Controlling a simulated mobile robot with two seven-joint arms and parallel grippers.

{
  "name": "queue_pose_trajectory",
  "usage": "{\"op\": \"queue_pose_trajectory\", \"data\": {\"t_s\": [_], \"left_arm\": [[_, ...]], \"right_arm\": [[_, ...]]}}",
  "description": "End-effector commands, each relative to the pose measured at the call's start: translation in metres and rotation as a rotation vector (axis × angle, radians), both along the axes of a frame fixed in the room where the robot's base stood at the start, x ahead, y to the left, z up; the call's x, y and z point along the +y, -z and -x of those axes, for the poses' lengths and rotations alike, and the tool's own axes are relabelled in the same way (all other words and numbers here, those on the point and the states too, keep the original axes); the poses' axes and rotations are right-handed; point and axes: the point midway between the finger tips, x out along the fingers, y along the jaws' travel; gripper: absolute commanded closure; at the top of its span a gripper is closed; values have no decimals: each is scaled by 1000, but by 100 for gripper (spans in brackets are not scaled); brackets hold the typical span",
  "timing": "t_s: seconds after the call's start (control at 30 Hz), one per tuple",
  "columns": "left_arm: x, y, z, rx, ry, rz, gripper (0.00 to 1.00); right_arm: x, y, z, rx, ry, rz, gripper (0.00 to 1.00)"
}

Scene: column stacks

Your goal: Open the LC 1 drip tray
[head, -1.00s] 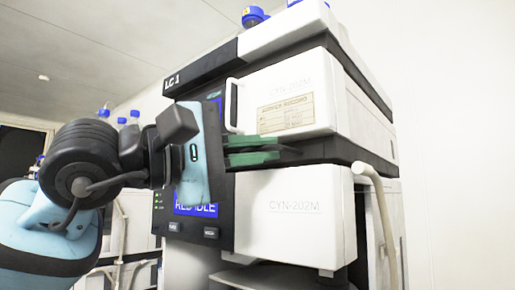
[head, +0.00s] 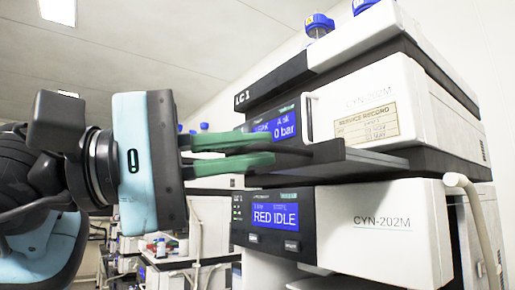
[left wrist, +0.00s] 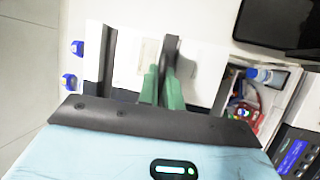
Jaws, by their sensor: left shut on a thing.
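The LC 1 stack (head: 241,98) fills the right of the head view, with its label at the upper left corner. The dark drip tray (head: 345,163) juts out to the left from between the upper and lower white modules. My left gripper (head: 268,152) comes in from the left, its green fingers shut on the front end of the tray. In the left wrist view, the green fingers (left wrist: 163,88) close about the dark tray edge (left wrist: 171,48). The fingers hide part of that edge. My right gripper is not in view.
A pale hose (head: 470,200) hangs on the right side. Blue-capped bottles (head: 319,22) stand on top.

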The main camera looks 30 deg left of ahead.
Motion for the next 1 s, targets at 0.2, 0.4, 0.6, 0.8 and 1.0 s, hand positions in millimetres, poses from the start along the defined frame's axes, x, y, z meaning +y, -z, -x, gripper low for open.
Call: {"op": "queue_pose_trajectory", "data": {"t_s": [0.2,0.4,0.6,0.8,1.0], "left_arm": [[0,-1,0,-1,-2,2,85],[0,0,-1,-1,-1,1,85],[9,2,7,-1,-4,2,85],[31,8,30,-1,-5,3,85],[47,12,48,1,-4,1,85]], "right_arm": [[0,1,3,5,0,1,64],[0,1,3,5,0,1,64],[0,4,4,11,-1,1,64],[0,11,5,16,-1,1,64],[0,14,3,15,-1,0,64]]}}
